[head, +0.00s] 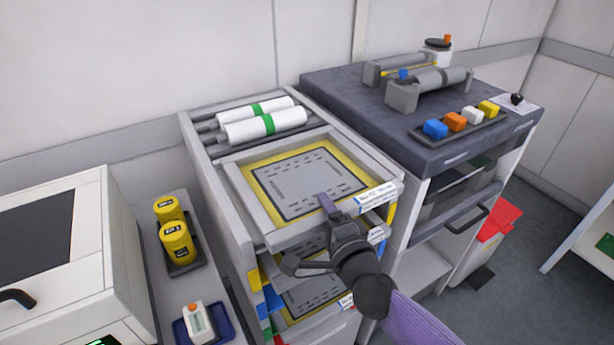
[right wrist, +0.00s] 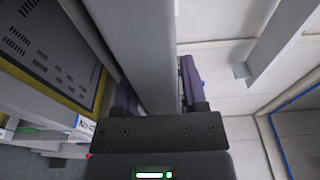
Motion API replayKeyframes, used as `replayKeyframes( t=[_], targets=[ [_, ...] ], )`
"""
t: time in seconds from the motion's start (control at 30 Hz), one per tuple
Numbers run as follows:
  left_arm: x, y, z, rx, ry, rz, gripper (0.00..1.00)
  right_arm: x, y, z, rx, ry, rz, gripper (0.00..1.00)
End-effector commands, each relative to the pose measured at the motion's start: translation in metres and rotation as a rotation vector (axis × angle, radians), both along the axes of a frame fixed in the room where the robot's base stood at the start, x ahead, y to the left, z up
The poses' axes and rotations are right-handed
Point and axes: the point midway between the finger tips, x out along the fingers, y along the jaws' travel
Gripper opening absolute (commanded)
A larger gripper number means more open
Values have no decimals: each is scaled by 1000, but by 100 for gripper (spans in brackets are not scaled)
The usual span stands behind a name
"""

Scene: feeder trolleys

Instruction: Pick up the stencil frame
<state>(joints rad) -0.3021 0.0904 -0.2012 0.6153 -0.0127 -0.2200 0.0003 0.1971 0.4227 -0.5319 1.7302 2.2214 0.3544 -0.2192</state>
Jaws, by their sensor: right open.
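The top stencil frame (head: 249,202) is a grey square frame with a yellow border around a grey patterned plate. It lies on top of the feeder trolley, with a white label on its front right corner. My right gripper (head: 312,233) is open at its front bar. In the right wrist view, a grey bar of the frame (right wrist: 147,50) runs between the two purple fingers (right wrist: 157,85), one on each side. Whether the fingers touch the bar I cannot tell. Another similar frame (head: 318,291) lies on a lower level, partly hidden by my arm. My left gripper is out of view.
White rolls (head: 265,126) lie behind the frame. A dark-topped cabinet (head: 345,88) with a tray of coloured blocks (head: 435,133) stands close on the right. Yellow jars (head: 176,243) stand on a narrow shelf to the left, beside a white machine (head: 100,250).

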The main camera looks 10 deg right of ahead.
Motion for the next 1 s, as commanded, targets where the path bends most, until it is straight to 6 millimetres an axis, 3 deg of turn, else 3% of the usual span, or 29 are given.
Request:
replayKeyframes(
  t=[0.1,0.3,0.37,1.0],
  targets=[
    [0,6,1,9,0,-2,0,0,0,0,0,0,0,52],
    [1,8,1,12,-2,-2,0,-1,0,0,1,0,-1,10],
    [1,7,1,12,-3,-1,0,-1,0,0,1,0,-1,0],
    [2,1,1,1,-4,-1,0,-1,0,0,1,1,-1,0]
  ],
)
